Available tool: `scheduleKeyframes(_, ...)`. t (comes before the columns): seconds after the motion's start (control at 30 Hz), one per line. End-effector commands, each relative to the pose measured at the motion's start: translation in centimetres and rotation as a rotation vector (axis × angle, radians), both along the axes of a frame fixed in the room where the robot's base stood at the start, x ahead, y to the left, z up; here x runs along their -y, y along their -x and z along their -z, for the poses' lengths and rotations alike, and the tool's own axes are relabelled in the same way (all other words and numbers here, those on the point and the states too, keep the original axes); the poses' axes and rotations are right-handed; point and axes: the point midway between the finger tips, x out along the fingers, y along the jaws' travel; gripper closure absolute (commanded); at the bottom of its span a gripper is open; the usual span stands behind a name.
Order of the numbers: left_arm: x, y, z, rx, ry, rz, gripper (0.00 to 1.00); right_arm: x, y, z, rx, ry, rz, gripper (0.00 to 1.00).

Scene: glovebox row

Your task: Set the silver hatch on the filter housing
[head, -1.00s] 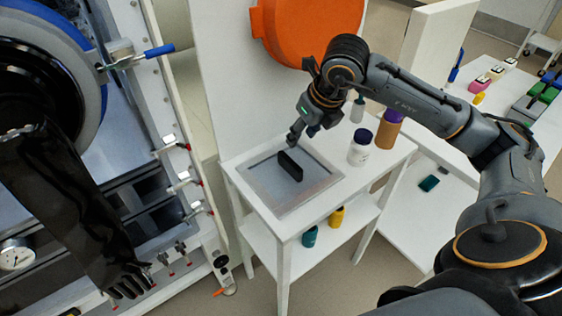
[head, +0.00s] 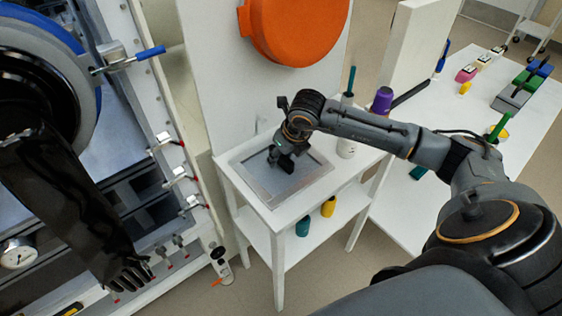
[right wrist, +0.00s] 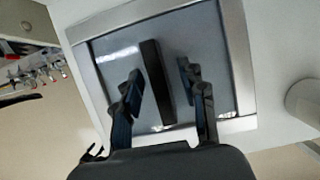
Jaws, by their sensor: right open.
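The silver hatch (head: 250,178) is a flat grey panel with a bright frame, lying on the small white table (head: 283,222). Its black bar handle (right wrist: 158,84) stands up from the middle; the hatch panel (right wrist: 212,48) fills much of the right wrist view. My right gripper (head: 284,164) is over the hatch, pointing down. In the right wrist view, its open fingers (right wrist: 160,78) lie on either side of the handle, with gaps showing. In the head view the gripper hides the handle. I cannot tell which part is the filter housing. My left gripper is not in view.
A white bottle (head: 347,148) and a purple-capped bottle (head: 382,101) stand near my right arm. A large orange round cover (head: 297,28) is on the white panel behind. The glovebox with a black glove (head: 65,205) is at left. Small bottles (head: 328,207) are on the lower shelf.

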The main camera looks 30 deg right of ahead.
Motion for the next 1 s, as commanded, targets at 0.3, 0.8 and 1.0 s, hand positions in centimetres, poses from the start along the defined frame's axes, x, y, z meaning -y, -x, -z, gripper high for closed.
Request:
scheduleKeyframes(0.3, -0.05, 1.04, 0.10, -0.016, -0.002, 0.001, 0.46, 0.00, -0.02, 0.06, 0.000, 0.000, 0.000, 0.81)
scheduleKeyframes(0.8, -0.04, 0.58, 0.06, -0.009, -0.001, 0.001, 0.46, 0.01, -0.12, -0.15, 0.005, 0.000, 0.000, 1.00)
scheduleKeyframes(1.0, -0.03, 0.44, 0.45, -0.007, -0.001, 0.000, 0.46, 0.01, -0.19, -0.75, 0.007, -0.002, 0.001, 1.00)
